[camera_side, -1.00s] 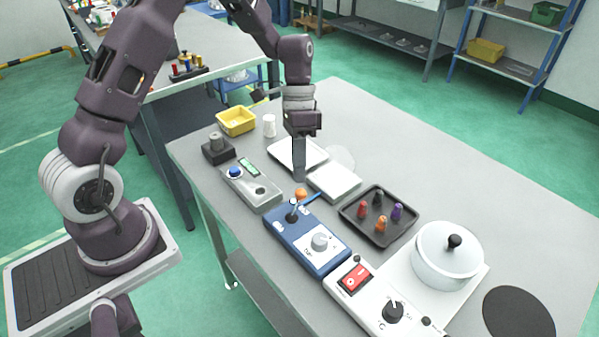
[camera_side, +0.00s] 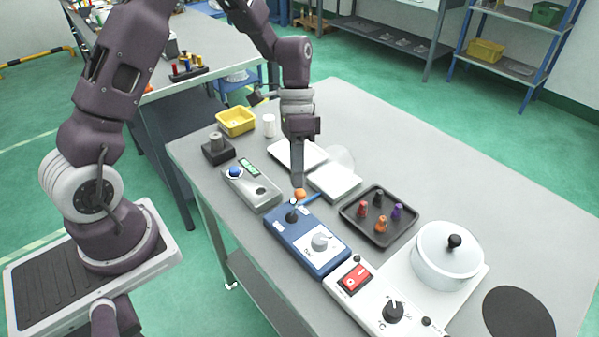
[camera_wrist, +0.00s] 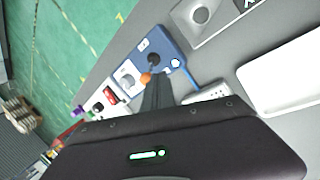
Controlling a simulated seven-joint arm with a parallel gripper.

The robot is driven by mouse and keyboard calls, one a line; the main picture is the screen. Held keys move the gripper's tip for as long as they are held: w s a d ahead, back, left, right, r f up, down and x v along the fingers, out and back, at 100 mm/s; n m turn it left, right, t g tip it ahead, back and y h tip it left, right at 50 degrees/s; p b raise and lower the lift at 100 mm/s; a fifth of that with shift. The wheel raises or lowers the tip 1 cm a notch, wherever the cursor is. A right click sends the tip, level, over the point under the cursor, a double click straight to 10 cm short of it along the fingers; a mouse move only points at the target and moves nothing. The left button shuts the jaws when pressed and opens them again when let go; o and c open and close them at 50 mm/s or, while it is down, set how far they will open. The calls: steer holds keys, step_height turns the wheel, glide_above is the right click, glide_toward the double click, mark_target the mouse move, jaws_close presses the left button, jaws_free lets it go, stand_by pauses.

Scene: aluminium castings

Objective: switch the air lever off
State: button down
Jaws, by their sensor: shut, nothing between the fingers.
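The blue control box (camera_side: 308,240) stands on the grey table with a white round knob (camera_side: 320,242) on its top. The air lever (camera_side: 292,214) rises from a dark boot at the box's far end and carries an orange ball (camera_side: 300,194). In the wrist view the orange ball (camera_wrist: 146,78) shows just beyond my fingertips, over the blue box (camera_wrist: 165,62). My gripper (camera_side: 299,184) is shut and empty, pointing down right at the ball. I cannot tell whether the fingertips touch it. A blue tube (camera_side: 312,198) leaves the box beside the lever.
Left of the box is a grey unit with a blue button (camera_side: 235,172). Behind are a white scale (camera_side: 335,181) and white tray (camera_side: 285,155). To the right are a dark tray of coloured pegs (camera_side: 350,212), a heater unit with red switch (camera_side: 354,277) and a white pot (camera_side: 440,268).

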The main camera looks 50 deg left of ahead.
steer(key=shift+s+r, duration=0.1)
steer(key=shift+s, duration=0.05)
steer(key=shift+s+r, duration=0.25)
steer(key=shift+s, duration=0.45)
steer(key=shift+s+r+t, duration=0.15)
steer(key=shift+s+t, duration=0.55)
steer(key=shift+s, duration=0.75)
steer(key=shift+r, duration=0.8)
